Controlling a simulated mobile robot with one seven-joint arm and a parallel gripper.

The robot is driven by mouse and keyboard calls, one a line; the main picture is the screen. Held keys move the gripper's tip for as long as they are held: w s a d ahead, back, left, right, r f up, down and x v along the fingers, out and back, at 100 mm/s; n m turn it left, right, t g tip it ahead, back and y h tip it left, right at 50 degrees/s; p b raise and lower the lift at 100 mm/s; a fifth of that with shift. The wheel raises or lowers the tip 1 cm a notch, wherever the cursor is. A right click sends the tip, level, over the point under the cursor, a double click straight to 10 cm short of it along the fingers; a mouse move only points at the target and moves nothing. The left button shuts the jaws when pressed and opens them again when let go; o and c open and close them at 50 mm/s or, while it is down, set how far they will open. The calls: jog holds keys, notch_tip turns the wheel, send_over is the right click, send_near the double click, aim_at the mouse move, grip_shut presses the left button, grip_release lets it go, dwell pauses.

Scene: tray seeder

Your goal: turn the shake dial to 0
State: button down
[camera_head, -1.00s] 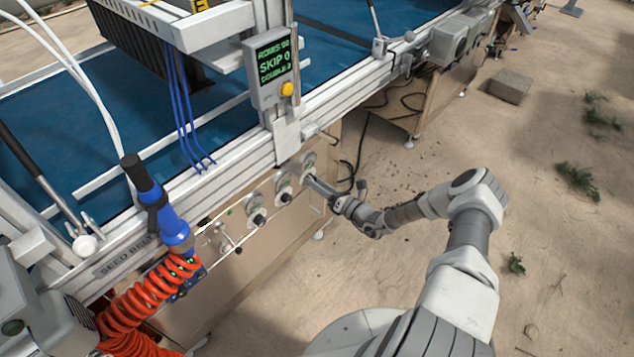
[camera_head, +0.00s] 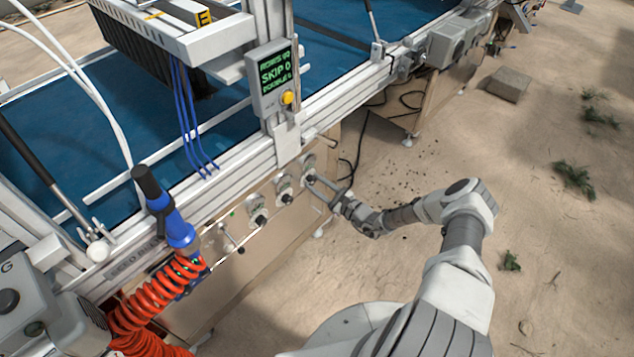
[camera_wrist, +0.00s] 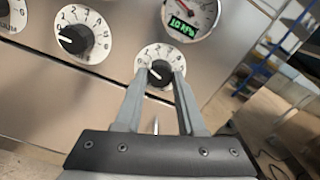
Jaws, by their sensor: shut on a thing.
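A black dial knob (camera_wrist: 159,75) on a round white numbered plate sits on the metal panel in the wrist view. My gripper (camera_wrist: 160,82) is shut on this knob, one finger on each side. A white mark on the knob points toward the upper left of the scale; the exact number is too small to read. The fingers cover the lower part of the plate, and no name for this dial is readable. In the head view, my gripper (camera_head: 314,181) reaches the right end of the row of controls, where the knob is mostly hidden.
A second dial (camera_wrist: 76,37) is left of the held one, and a round gauge (camera_wrist: 190,18) with a green readout is above right. A display (camera_head: 272,75) reading SKIP 0 hangs above the panel. A blue tool (camera_head: 178,228) with an orange coiled hose stands left.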

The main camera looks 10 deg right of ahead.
jog(key=shift+n+p, duration=0.5)
jog(key=shift+n, duration=1.5)
jog(key=c, duration=0.5)
grip_release()
jog(key=p+v, duration=0.3)
jog(key=v, duration=1.4)
jog(key=shift+s+d, duration=0.15)
jog(key=shift+s, duration=0.05)
